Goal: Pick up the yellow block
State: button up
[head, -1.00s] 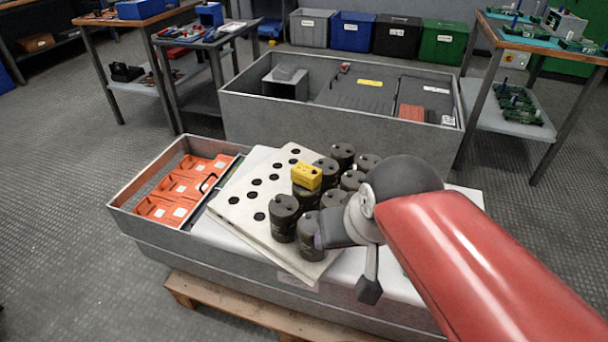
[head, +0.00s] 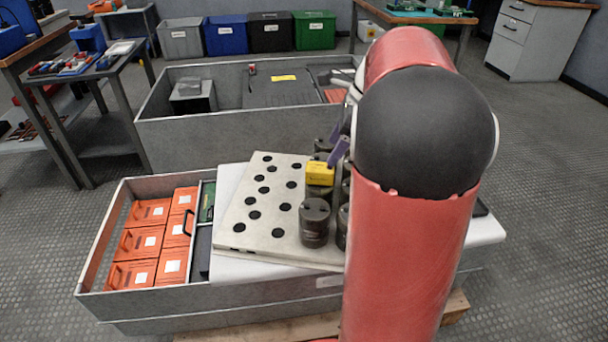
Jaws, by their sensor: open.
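The yellow block (head: 319,174) sits on top of a dark cylindrical capacitor, among several such capacitors on a pale plate with black holes. My gripper (head: 338,150) is just above and to the right of the block, its purplish fingertips close to the block's upper right edge. It is open, and nothing shows between its fingers. Whether a finger touches the block cannot be told. My arm hides the gripper's body and most of the capacitors on the right.
One capacitor (head: 315,223) stands in front of the block. The perforated plate (head: 240,222) has free room to the left. Orange boxes (head: 138,243) lie in the grey tray at left. A large grey bin (head: 200,136) stands behind.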

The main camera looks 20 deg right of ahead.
aim_at(321, 167)
jog(key=x, duration=0.2)
jog(key=b+x, duration=0.1)
jog(key=x, duration=0.4)
jog(key=shift+a+f, duration=0.3)
jog(key=shift+a, duration=0.1)
jog(key=shift+c, duration=0.2)
jog(key=c, duration=1.2)
jog(key=shift+r, duration=0.15)
notch_tip(321, 167, up, 20)
jog(key=p, duration=0.3)
jog(key=shift+p, duration=0.4)
